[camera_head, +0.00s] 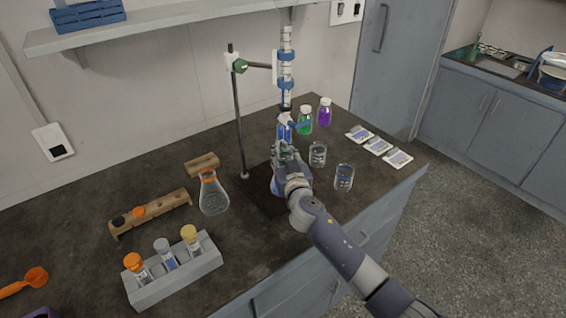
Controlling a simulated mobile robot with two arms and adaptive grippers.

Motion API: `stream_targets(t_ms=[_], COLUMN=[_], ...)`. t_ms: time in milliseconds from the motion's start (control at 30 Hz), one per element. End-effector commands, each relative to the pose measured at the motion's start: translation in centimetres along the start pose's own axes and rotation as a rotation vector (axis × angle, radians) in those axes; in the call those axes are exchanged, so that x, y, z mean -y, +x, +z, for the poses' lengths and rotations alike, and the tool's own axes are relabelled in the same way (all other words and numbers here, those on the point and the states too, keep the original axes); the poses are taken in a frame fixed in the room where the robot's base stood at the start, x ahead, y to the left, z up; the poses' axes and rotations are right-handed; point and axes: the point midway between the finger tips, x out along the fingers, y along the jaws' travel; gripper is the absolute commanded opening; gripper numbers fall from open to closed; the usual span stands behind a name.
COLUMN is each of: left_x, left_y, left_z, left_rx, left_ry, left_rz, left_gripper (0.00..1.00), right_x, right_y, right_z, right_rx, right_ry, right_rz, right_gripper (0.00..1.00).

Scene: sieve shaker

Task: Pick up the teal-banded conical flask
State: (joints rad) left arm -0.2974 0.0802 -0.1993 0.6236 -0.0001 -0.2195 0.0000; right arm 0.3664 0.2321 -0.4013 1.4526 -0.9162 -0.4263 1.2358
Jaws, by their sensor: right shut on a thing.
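My right gripper (285,155) is at the retort stand, below the vertical glass column (286,70), with its arm coming in from the lower right. It is shut on a conical flask (275,187), mostly hidden behind the gripper and wrist. Only a pale bluish edge of its body shows to the left of the wrist. I cannot make out a teal band on it. Another conical flask (214,198), with an orange band at its neck, stands upright to the left, apart from the gripper. My left gripper is out of view.
The retort stand (237,120) rises just left of the gripper. Two beakers (344,177) and green (305,120) and purple (324,112) bottles stand nearby on the right. A grey rack (200,275) of capped tubes and a wooden rack (165,212) are on the left.

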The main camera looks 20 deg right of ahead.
Motion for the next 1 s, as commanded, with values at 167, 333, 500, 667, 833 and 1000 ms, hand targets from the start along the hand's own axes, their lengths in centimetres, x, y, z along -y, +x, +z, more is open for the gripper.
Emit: stream_targets(t_ms=[167,333,500,667,833,1000], left_x=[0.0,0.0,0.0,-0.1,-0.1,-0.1], left_y=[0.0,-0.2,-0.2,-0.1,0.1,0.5], left_z=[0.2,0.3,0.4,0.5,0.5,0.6], left_rx=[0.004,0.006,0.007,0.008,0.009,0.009], left_ry=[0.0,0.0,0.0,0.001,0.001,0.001], left_rz=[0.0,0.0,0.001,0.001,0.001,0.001], left_gripper=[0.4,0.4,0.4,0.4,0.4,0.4], right_x=[0.0,-0.1,-0.1,0.0,0.0,0.0], right_y=[0.0,0.0,0.0,-0.8,-2.9,-5.3], right_z=[-0.2,-1.3,-2.8,-3.3,-3.4,-3.3], right_rx=[0.002,0.0,-0.003,0.0,0.0,0.0], right_ry=[0.0,0.0,0.0,0.0,0.001,0.001], right_rz=[0.001,0.001,0.001,-0.001,-0.001,-0.001], right_gripper=[0.0,0.0,0.0,0.0,0.0,0.0])
